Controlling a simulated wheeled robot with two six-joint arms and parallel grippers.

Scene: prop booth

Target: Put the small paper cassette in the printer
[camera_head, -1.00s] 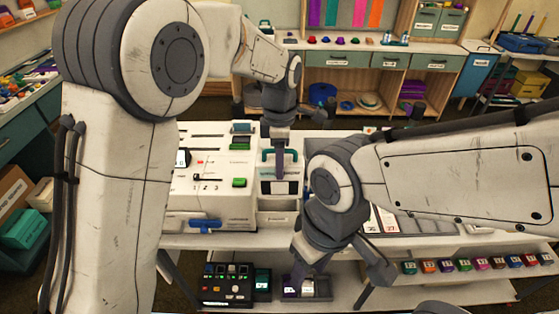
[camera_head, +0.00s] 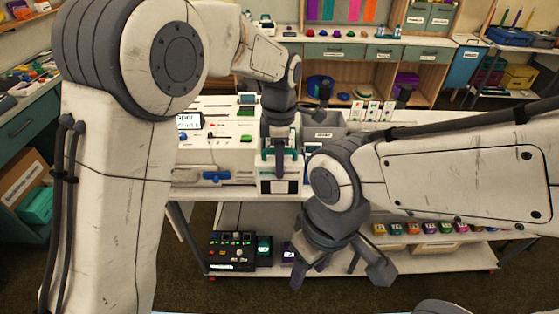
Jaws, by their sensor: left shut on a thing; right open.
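My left gripper (camera_head: 280,165) is shut on a white paper cassette (camera_head: 267,186) with a teal handle and a dark label panel. The cassette is at the front edge of the worktop, its lower edge overlapping that edge in view. I cannot tell whether it touches anything there. The white printer (camera_head: 222,157) stands on the worktop just left of and behind the cassette, with a lit screen (camera_head: 188,121) and a blue lever. Its paper opening is hidden or not clear. My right gripper (camera_head: 338,272) is open and empty, low in front of the lower shelf.
Several coloured cartridges (camera_head: 430,228) line up at right. A grey compartment tray (camera_head: 335,128) stands behind the cassette. Floor in front is clear.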

